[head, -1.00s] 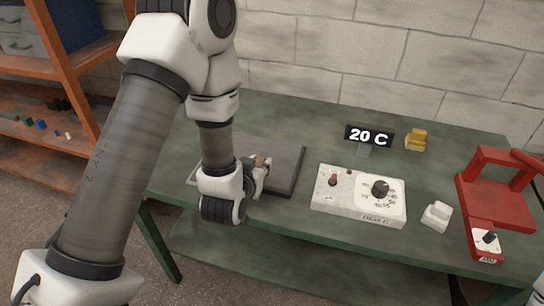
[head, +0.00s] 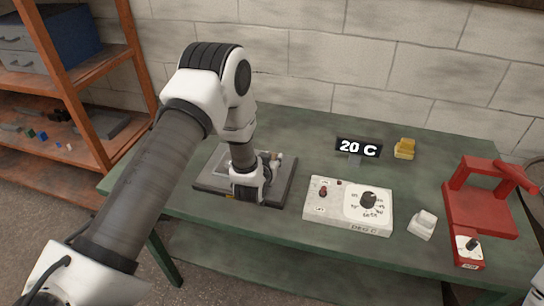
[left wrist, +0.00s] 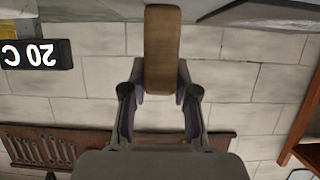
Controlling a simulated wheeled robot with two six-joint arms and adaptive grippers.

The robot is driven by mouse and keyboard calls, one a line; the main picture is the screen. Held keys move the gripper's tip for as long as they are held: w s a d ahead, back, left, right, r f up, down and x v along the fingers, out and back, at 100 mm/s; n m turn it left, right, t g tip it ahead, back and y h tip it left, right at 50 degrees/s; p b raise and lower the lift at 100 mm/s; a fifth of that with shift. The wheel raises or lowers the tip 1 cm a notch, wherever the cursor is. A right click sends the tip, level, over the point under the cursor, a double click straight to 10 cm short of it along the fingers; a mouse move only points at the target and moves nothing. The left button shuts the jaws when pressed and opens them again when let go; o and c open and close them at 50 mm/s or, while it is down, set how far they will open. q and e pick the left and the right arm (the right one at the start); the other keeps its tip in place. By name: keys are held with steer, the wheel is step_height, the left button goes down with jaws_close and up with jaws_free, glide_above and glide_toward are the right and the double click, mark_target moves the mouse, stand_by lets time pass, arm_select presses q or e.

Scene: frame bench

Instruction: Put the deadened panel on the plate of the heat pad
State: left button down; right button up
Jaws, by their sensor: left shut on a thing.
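The heat pad's dark flat plate (head: 286,190) lies at the left of the bench. Its white control box (head: 322,211) with a black dial stands to the right, with a display (head: 358,149) reading 20 C behind. My left gripper (head: 268,165) is low over the plate. In the left wrist view, its fingers (left wrist: 161,95) are shut on a brown, wood-like grip (left wrist: 162,45). A lighter grey flat piece, probably the deadened panel (head: 222,161), shows at the plate, partly hidden by my arm. I cannot tell whether it touches the plate. My right gripper is out of view.
A yellow block (head: 404,148) stands near the wall and a pale block (head: 422,224) right of the control box. A red frame device (head: 480,212) fills the right end. An orange shelf (head: 62,75) stands at the left.

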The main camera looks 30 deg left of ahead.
arm_select(q)
steer(key=c, duration=1.2)
jaws_free()
steer(key=shift+s, duration=0.1)
steer(key=o, duration=0.3)
steer(key=shift+d, duration=0.1)
steer(key=shift+s, duration=0.1)
steer(key=shift+b+v, duration=2)
steer(key=shift+v, duration=3.9)
steer(key=shift+r, duration=0.1)
